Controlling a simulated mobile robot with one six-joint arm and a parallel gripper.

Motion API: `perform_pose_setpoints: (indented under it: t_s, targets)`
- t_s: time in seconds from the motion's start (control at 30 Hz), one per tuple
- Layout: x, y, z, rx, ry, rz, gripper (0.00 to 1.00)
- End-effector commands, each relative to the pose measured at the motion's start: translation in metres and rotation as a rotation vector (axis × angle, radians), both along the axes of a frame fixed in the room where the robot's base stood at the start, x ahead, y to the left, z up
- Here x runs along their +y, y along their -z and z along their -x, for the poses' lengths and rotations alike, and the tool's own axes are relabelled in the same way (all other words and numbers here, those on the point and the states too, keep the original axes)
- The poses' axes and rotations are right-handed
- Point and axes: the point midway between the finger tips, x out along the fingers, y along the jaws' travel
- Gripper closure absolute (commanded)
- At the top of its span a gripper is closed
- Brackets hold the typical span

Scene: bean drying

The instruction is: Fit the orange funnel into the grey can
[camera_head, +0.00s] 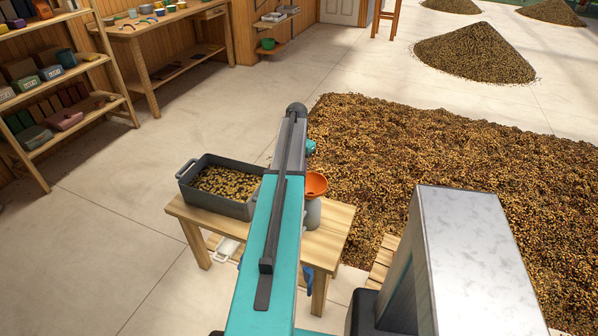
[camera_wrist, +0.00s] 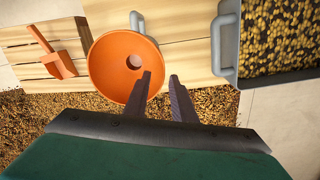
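The orange funnel (camera_head: 316,185) shows just right of my arm in the head view, directly above the grey can (camera_head: 313,214). The wrist view looks down into the funnel (camera_wrist: 108,70), with its round hole facing up. Only a grey handle (camera_wrist: 137,21) of the can shows past the funnel's rim there. I cannot tell whether the spout is inside the can. My gripper (camera_wrist: 160,75) is open, with a clear gap between its fingers. The left finger overlaps the funnel's bowl and the right finger lies just outside its right rim. Contact is unclear.
A grey bin (camera_head: 228,208) of beans stands on the wooden table (camera_head: 330,237), left of the can. An orange scoop (camera_wrist: 58,62) lies on slatted wood. Beans (camera_head: 430,160) cover the floor at right; shelves (camera_head: 75,133) stand at left. Open floor lies between.

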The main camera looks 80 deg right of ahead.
Motion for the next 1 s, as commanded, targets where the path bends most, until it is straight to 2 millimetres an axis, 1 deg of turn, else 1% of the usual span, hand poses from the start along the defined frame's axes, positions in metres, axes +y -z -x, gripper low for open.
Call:
perform_pose_setpoints:
  t_s: [0.1, 1.0]
  targets:
    - [0.0, -0.006, 0.0, 0.0, 0.0, 0.0, 0.76]
    - [-0.001, -0.041, -0.001, 0.0, 0.0, 0.0, 0.76]
